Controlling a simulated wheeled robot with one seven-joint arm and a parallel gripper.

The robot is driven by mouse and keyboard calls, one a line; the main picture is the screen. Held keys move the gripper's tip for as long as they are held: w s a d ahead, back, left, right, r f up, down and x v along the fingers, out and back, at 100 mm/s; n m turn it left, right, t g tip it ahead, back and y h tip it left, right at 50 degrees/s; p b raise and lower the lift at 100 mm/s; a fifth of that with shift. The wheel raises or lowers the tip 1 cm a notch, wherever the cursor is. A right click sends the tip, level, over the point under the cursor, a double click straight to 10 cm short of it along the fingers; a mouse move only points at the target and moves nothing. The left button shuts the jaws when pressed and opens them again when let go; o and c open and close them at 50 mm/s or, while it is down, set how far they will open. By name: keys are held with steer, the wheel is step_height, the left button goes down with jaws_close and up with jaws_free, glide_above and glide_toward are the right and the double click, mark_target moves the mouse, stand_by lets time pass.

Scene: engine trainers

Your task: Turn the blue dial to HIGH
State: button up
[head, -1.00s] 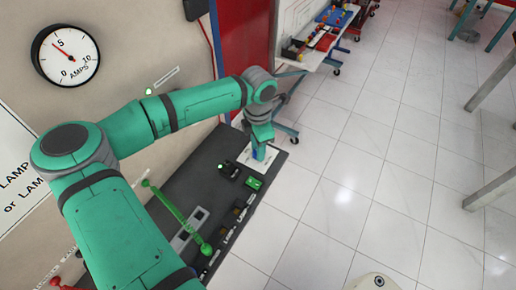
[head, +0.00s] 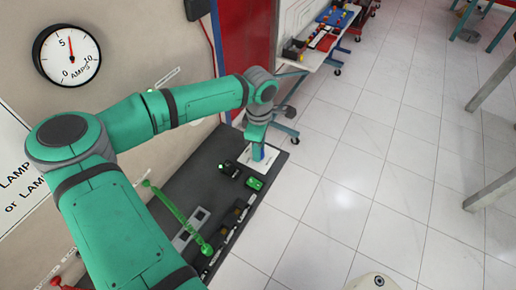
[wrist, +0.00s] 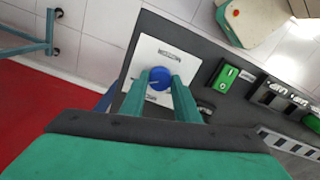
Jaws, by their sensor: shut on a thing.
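The blue dial (wrist: 160,77) sits on a white plate (wrist: 141,61) with small dark labels too blurred to read. In the wrist view my gripper (wrist: 157,80) has its two green fingers on either side of the dial, shut on it. In the head view the dial (head: 258,154) shows as a small blue patch below my gripper (head: 257,146), at the far end of the dark panel. The dial's pointer mark is hard to make out. The round AMPS gauge (head: 67,56) on the wall has its red needle near upright, just past 5.
The dark panel (head: 190,165) carries a green switch box (head: 254,184), a green lever (head: 178,215) and several small black parts. A wheeled table (head: 318,45) with coloured items stands beyond.

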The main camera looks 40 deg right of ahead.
steer(key=shift+s, duration=0.15)
steer(key=o, duration=1)
steer(key=shift+o, duration=0.2)
step_height(320, 180, up, 11)
steer(key=shift+f, duration=0.15)
stand_by(0.3)
